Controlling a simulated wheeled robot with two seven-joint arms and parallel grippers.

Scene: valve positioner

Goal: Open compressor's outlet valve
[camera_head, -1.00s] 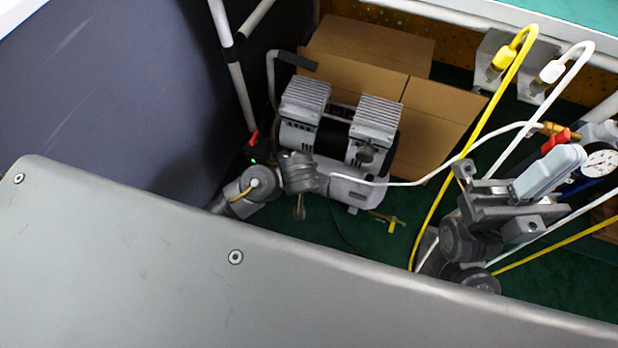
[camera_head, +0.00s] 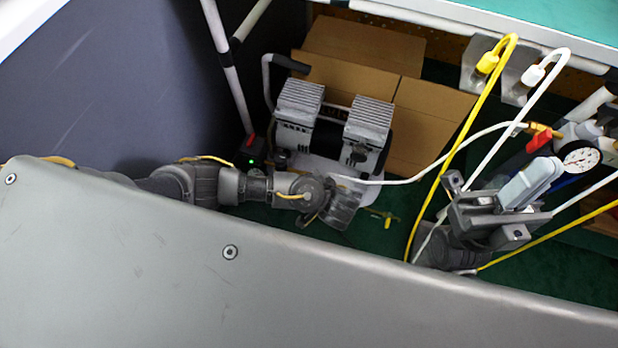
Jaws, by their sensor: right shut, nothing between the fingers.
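The compressor (camera_head: 335,135), grey with two ribbed heads, stands on the green floor at the middle top. A small yellow-handled fitting (camera_head: 387,218) sits low at its front right. My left gripper (camera_head: 335,212) is just left of this fitting, in front of the compressor, with a visible gap between them. Its fingers point away or are hidden, so its opening does not show. My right gripper (camera_head: 530,185) is shut and empty, raised at the right, below the red valve handle (camera_head: 540,141) and pressure gauge (camera_head: 582,160).
Yellow (camera_head: 462,148) and white hoses run around my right arm. A cardboard box (camera_head: 427,125) stands behind the compressor. A red lever and green light (camera_head: 251,160) are at its left.

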